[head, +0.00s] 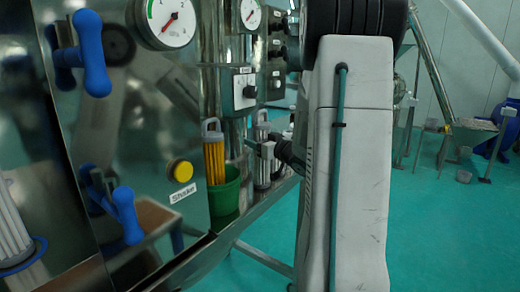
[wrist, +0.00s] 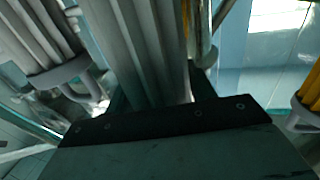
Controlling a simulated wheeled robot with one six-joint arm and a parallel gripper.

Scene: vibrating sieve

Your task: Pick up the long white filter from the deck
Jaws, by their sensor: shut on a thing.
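The long white filter (head: 262,172) stands upright on the deck in the head view, beyond the green bucket. My gripper (head: 257,147) reaches it from the right and is shut on it. In the wrist view the white pleated filter (wrist: 140,50) fills the middle, close against the dark gripper edge (wrist: 175,120). The fingertips are mostly hidden there. My arm hides part of the deck to the right of the filter in the head view.
A yellow filter (head: 214,162) stands in a green bucket (head: 224,195) just left of the white one. Another white filter (head: 12,228) shows at the far left. The steel panel carries blue handles (head: 91,54) and a yellow button (head: 181,171). Green floor (head: 450,230) is open at right.

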